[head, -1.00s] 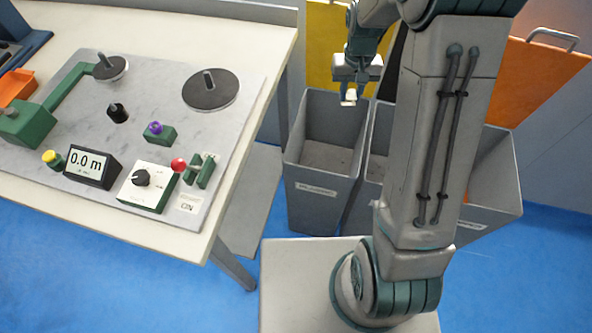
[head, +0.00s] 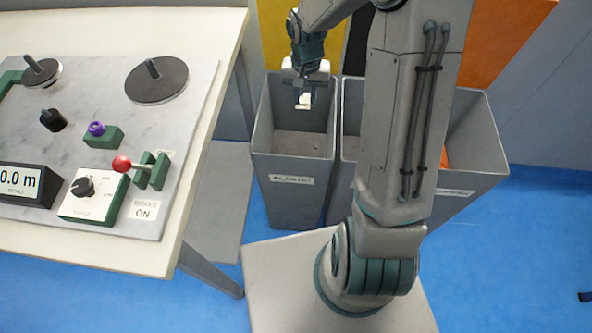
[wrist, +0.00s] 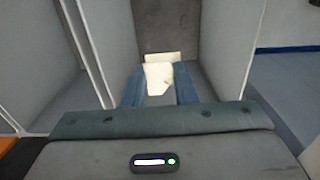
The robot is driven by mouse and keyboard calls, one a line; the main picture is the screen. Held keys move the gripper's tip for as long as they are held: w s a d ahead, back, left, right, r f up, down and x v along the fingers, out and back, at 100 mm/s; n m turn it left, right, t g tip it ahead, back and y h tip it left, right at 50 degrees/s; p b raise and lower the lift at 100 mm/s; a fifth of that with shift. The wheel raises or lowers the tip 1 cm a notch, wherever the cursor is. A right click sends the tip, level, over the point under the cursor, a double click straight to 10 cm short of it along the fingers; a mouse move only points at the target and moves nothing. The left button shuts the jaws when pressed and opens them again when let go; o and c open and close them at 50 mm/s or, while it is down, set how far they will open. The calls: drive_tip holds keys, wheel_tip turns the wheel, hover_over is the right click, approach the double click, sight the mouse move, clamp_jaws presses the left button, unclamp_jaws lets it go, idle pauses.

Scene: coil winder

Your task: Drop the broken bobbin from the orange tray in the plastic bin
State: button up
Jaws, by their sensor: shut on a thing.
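My gripper (head: 304,100) is shut on a small cream-white piece, the broken bobbin (head: 304,103), which hangs below the fingers. In the wrist view the broken bobbin (wrist: 160,76) shows between the fingertips, its edge uneven. The gripper is over the open top of the plastic bin (head: 290,190), a grey bin labelled PLASTIC, towards its back. In the wrist view the bin's grey walls (wrist: 225,45) surround the held piece. The orange tray is out of view now.
Two more grey bins stand to the right, partly behind my arm; the far one (head: 465,150) has something orange inside. A winder table (head: 225,60) stands left of the bins.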

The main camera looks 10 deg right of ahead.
drive_tip(key=shift+f+b, duration=0.85)
drive_tip(key=shift+f, duration=0.7)
drive_tip(key=o, duration=1)
drive_tip(key=shift+r, duration=0.1)
wheel_tip(320, 180, up, 14)
drive_tip(key=p, duration=0.3)
drive_tip(key=shift+p, duration=0.3)
drive_tip(key=s+r+n+t+p, duration=0.1)
drive_tip(key=s+r+p, duration=0.4)
drive_tip(key=s+r, duration=0.1)
drive_tip(key=s+r+n+t+p, duration=0.1)
drive_tip(key=s+r+p, duration=0.5)
drive_tip(key=r, duration=0.3)
drive_tip(key=s+r+n+p, duration=0.1)
drive_tip(key=s+r+p, duration=0.5)
drive_tip(key=s+r, duration=0.1)
drive_tip(key=shift+s+a+r+t, duration=0.1)
drive_tip(key=shift+s+r+t, duration=0.1)
drive_tip(key=shift+s, duration=0.2)
drive_tip(key=shift+s+r+t, duration=0.1)
drive_tip(key=shift+s+t, duration=0.1)
drive_tip(key=shift+s, duration=0.15)
